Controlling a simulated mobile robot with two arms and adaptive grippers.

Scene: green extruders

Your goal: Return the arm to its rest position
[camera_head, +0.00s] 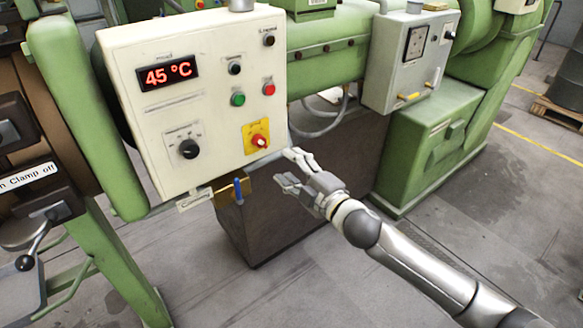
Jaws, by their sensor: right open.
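My right arm comes in from the lower right. My right gripper (284,170) is open and empty, its fingers pointing up and left. It is in front of and just right of the lower right corner of the white control panel (205,115). My left gripper is not in view.
The panel has a display (167,75) reading 45 °C. A green extruder frame (95,110) stands at the left. A grey control box (409,62) hangs at the upper right. Below is a brown metal cabinet (265,220). Open concrete floor (300,290) lies in front.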

